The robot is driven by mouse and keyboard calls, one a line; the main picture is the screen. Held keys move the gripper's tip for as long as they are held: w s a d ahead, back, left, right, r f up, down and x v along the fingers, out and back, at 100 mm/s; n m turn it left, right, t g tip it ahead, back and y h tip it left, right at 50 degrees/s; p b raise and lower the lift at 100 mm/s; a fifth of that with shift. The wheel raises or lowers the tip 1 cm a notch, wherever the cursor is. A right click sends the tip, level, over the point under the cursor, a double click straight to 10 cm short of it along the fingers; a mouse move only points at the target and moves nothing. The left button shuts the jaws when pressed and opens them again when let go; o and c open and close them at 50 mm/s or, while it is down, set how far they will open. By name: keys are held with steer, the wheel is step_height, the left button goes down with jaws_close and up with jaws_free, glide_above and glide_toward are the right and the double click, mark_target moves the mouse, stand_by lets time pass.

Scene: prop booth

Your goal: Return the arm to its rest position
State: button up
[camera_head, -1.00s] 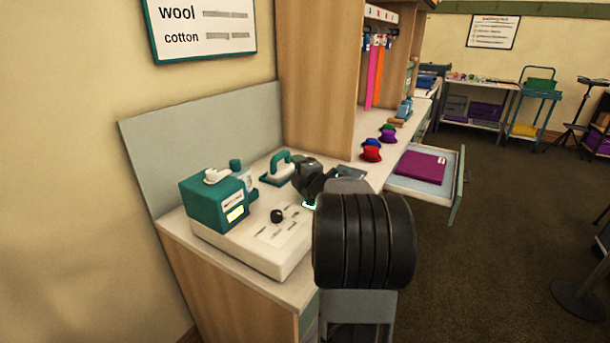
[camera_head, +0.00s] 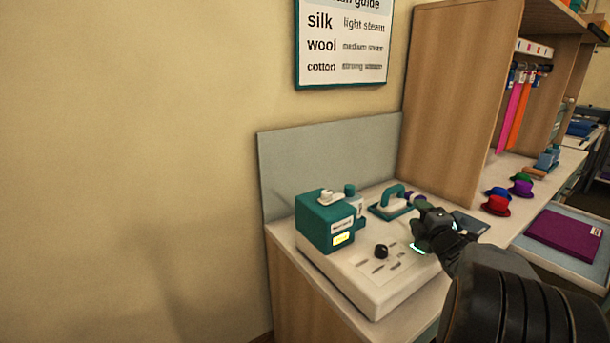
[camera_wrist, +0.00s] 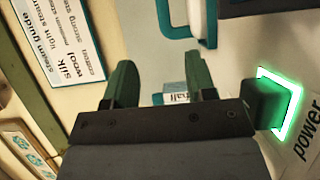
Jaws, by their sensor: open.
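My gripper (camera_head: 418,222) is at the end of my black arm, over the right side of the white steam station (camera_head: 365,287). In the wrist view my gripper (camera_wrist: 162,88) has its two green fingers apart with nothing held between them. A green-lit power button (camera_wrist: 285,105) shows just right of the fingers in the wrist view. The teal steam box (camera_head: 325,222) stands on the station's left, and a black knob (camera_head: 381,251) is in front of it. A teal-handled iron (camera_head: 392,198) stands behind my gripper. My forearm hides part of the counter.
An open drawer (camera_head: 520,248) with a folded purple cloth (camera_head: 566,234) juts out at the right. Several small hats (camera_head: 496,205) stand on the counter. A wooden cabinet side (camera_head: 450,100) rises behind. A steam guide (camera_head: 343,45) hangs on the wall.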

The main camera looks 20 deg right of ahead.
steer(key=shift+w+a+r, duration=0.1)
steer(key=shift+a+r, duration=0.05)
steer(key=shift+r, duration=0.15)
steer(key=s+a+r+m+g+h+p, duration=0.2)
steer(key=a+r+m+g+p, duration=0.4)
steer(key=a+m+p, duration=0.45)
steer(key=s+a+m+g+y+p, duration=0.5)
steer(key=s+a+g+p, duration=0.3)
steer(key=s+a, duration=0.7)
steer(key=a, duration=0.2)
steer(key=shift+s+a+r+m, duration=0.25)
steer(key=shift+s+a+m, duration=0.05)
steer(key=shift+s+m, duration=0.05)
